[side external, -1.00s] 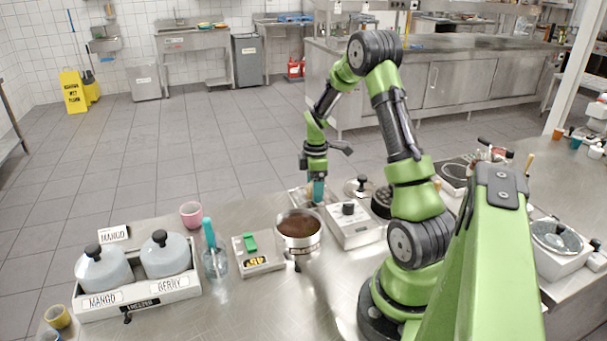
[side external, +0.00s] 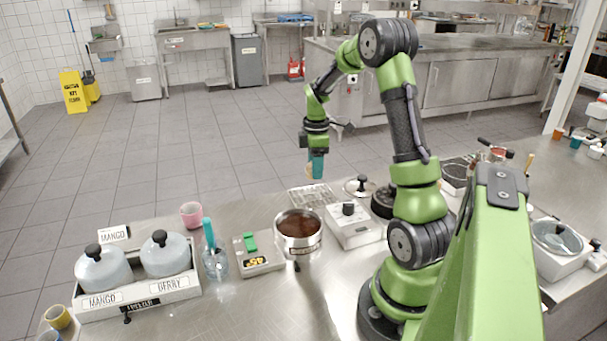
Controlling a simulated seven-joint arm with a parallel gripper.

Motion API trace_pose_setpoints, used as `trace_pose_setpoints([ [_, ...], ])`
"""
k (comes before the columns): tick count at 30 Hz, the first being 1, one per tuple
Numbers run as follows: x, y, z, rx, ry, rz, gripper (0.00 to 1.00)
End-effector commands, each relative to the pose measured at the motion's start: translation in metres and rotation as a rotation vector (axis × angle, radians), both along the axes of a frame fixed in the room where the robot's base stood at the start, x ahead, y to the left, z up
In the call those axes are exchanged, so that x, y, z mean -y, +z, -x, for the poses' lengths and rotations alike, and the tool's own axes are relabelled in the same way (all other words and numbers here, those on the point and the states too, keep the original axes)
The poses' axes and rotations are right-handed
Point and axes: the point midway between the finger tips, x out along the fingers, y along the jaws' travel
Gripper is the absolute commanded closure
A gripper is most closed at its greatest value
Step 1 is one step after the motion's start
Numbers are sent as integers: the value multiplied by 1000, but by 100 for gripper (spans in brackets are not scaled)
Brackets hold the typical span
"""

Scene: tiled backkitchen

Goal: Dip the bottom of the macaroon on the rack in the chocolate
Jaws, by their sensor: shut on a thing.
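My gripper (side external: 314,170) is shut on the macaroon (side external: 308,169), a small beige piece mostly hidden by the teal fingers. It is held in the air above the wire rack (side external: 300,199), clear of it. The pot of dark brown chocolate (side external: 298,227) stands on the steel counter in front of the rack, nearer the camera. The gripper is above and behind the pot, apart from it. The macaroon's underside is too small to make out.
A white control box (side external: 355,232) with a black knob stands right of the pot, and a lid (side external: 360,186) lies behind it.

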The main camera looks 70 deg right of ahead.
Motion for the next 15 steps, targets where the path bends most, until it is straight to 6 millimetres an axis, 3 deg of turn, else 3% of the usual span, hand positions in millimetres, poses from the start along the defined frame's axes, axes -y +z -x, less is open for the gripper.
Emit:
trace_pose_setpoints([
  [5, -2, 30, -3, 2, 8, 2, 83],
  [8, -16, 46, -9, 4, 41, 2, 83],
  [15, -105, 58, -2, 1, 261, 1, 83],
])
